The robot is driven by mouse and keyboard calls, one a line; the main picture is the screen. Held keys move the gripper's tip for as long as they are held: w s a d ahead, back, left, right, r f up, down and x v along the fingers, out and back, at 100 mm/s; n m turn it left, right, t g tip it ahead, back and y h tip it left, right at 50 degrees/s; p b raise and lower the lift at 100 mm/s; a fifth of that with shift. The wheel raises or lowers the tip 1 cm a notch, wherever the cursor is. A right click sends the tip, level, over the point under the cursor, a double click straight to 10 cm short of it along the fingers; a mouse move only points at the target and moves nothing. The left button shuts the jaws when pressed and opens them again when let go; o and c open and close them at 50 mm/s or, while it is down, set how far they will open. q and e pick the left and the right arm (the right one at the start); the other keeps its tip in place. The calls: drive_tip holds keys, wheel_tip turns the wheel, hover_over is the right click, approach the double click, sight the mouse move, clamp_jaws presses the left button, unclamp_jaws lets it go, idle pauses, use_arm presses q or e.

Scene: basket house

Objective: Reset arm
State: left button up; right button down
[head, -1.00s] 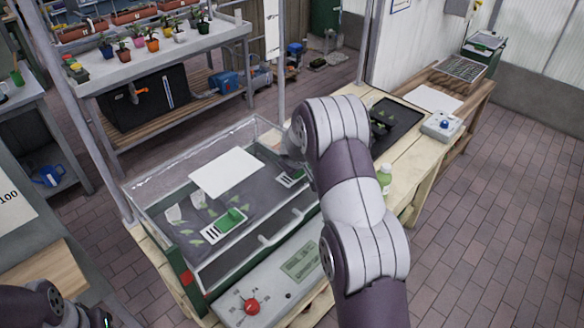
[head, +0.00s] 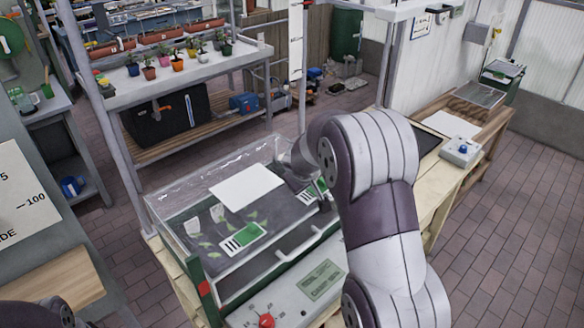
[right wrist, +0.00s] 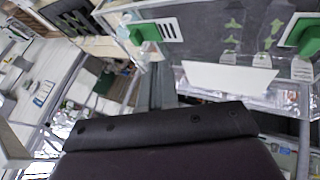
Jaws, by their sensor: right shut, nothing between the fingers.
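My right arm (head: 380,160) rises from the bottom of the head view and bends over the right side of the clear-walled box (head: 180,218). In the right wrist view the right gripper (right wrist: 155,88) shows as narrow grey fingers, shut and empty, beyond its dark body. In the head view the arm hides most of this gripper. Only a piece of my left arm (head: 35,314) shows at the lower left, and its gripper is out of view.
The box holds a white sheet (head: 246,186) and a green-and-white card (head: 242,238). A control panel with a red knob (head: 266,320) is in front. A blue-knobbed device (head: 460,150) stands on the wooden bench at right. Brick floor is clear at far right.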

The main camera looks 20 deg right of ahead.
drive_tip(key=s+a+f+g+y, duration=0.1)
drive_tip(key=s+a, duration=0.3)
drive_tip(key=s, duration=0.4)
drive_tip(key=s+a+f+m+g+y, duration=0.1)
drive_tip(key=s+a, duration=0.3)
drive_tip(key=s, duration=0.5)
drive_tip(key=s+a+f+m+g+y, duration=0.1)
drive_tip(key=s+a, duration=0.3)
drive_tip(key=s, duration=0.4)
drive_tip(key=shift+s+a+f+g+y, duration=0.35)
drive_tip(key=shift+f+g+y, duration=0.2)
drive_tip(key=shift+g, duration=0.35)
drive_tip(key=shift+s, duration=0.1)
